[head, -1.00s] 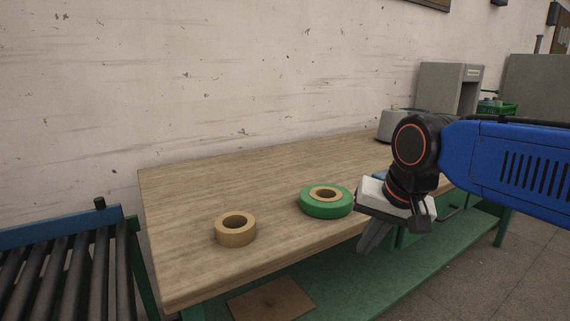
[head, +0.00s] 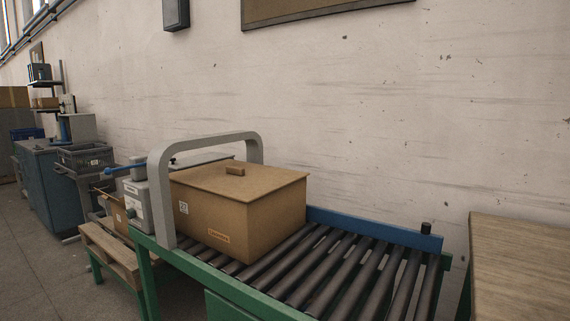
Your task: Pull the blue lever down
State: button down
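A blue lever (head: 122,168) with a rounded end sticks out to the left, close to level, near the top of a grey machine box (head: 137,203) at the left end of the roller conveyor. It is small in the head view, and its mounting is only partly clear. My gripper is not in view, so its distance from the lever does not show.
A cardboard box (head: 238,208) sits on the conveyor rollers (head: 345,262), under a grey arch (head: 160,190). A wooden pallet (head: 105,243) stands left of the conveyor. A wooden table (head: 520,260) is at right. Open floor (head: 40,265) lies at left.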

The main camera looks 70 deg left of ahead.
aim_at(108, 171)
jog(key=u, duration=2.95)
